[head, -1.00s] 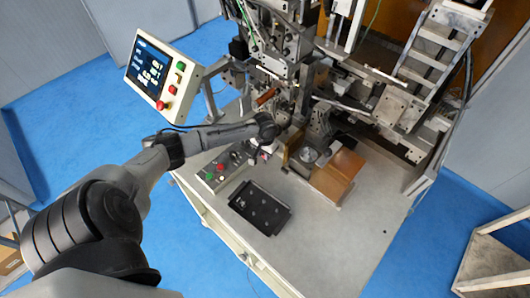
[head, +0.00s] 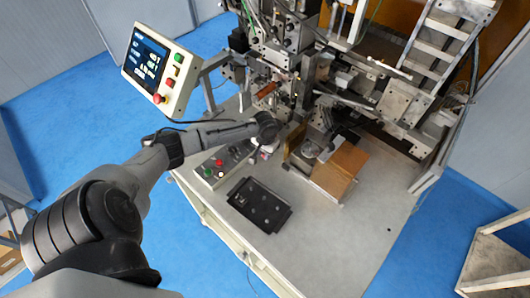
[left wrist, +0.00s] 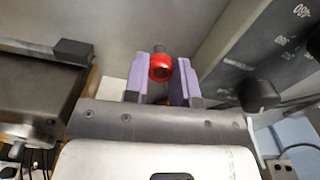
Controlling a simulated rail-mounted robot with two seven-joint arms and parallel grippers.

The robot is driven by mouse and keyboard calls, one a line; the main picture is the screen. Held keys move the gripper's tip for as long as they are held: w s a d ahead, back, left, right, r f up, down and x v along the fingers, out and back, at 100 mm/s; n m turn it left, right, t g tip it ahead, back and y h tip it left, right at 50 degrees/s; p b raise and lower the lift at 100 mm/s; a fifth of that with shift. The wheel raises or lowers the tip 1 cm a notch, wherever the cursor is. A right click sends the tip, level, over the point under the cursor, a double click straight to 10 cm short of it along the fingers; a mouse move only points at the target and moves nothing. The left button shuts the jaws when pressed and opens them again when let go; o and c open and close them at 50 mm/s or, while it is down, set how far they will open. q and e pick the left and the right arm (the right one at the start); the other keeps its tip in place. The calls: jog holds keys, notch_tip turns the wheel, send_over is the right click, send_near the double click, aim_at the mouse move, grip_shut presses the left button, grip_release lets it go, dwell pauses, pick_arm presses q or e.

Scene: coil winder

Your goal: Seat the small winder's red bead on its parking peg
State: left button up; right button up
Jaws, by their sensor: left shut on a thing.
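The red bead (left wrist: 160,68) is between the two purple-grey fingers of my left gripper (left wrist: 162,80) in the left wrist view. The fingers are shut on it from both sides. A short dark grey cylindrical tip (left wrist: 159,48) shows just beyond the bead, in line with it; it may be the parking peg, and I cannot tell whether the bead is around it or only in front of it. In the head view my left gripper (head: 264,152) is low over the winder's table, largely hidden by its own wrist. The bead is not clear there. My right gripper is not in view.
A control box (head: 218,166) with buttons lies beside the gripper. A dark panel with a black knob (left wrist: 258,95) is close on the right in the wrist view. A black tray (head: 259,205) and a copper-brown block (head: 340,168) stand nearby. The front right tabletop is clear.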

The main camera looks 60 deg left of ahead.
pick_arm(q)
jog(key=shift+f+b, duration=0.3)
jog(key=shift+f, duration=0.55)
jog(key=shift+f, duration=0.25)
jog(key=o, duration=1)
notch_tip(320, 180, up, 14)
jog(key=shift+f, duration=0.1)
